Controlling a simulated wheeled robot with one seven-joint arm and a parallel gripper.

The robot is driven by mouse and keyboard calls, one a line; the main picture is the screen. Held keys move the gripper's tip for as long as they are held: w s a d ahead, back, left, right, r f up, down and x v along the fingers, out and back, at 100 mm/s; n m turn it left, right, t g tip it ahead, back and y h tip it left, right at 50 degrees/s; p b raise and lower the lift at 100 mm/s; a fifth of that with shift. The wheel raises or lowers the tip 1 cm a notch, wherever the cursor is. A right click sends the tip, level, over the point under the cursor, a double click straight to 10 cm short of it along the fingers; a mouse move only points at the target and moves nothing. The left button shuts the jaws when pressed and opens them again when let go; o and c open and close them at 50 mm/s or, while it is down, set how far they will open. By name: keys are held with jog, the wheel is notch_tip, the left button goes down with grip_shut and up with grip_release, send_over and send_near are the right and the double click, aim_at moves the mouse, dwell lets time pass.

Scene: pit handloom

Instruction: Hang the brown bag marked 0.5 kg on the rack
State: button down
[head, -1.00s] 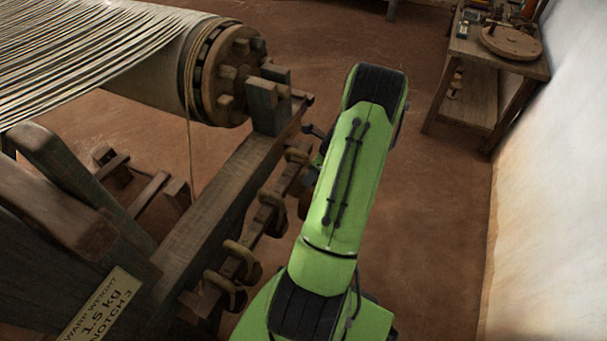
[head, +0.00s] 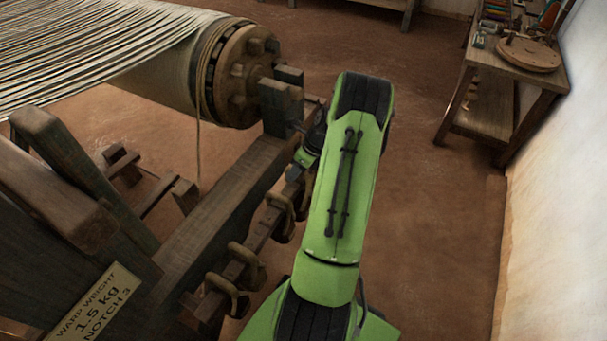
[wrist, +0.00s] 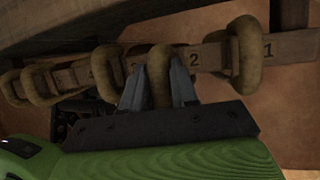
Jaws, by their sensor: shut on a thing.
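In the wrist view my gripper (wrist: 159,68) is shut on a brown loop (wrist: 160,90), the top of a brown bag. The loop stands upright at the wooden rack rail (wrist: 212,56), just left of the numeral 2. I cannot tell whether it rests on the rail or is only in front of it. The bag's lower part and any weight mark are hidden.
Other brown loops hang on the rail, one between numerals 2 and 1 (wrist: 245,50) and several to the left (wrist: 38,85). A loom beam (head: 215,215) runs beside the rail. A plate (head: 95,305) reads warp weight 1.5 kg, notch 3. Open floor lies right of my arm.

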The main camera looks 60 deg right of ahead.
jog(key=shift+w+a, duration=0.1)
jog(key=shift+w, duration=0.6)
jog(key=shift+f+b, duration=0.5)
jog(key=shift+f, duration=0.65)
jog(key=shift+f, duration=0.25)
jog(key=c, duration=0.8)
grip_release()
jog(key=shift+s+r+p, duration=0.1)
jog(key=shift+r+p, duration=0.05)
jog(key=shift+p, duration=0.15)
jog(key=p+v, duration=0.6)
jog(key=v, duration=0.9)
jog(key=shift+r, duration=0.2)
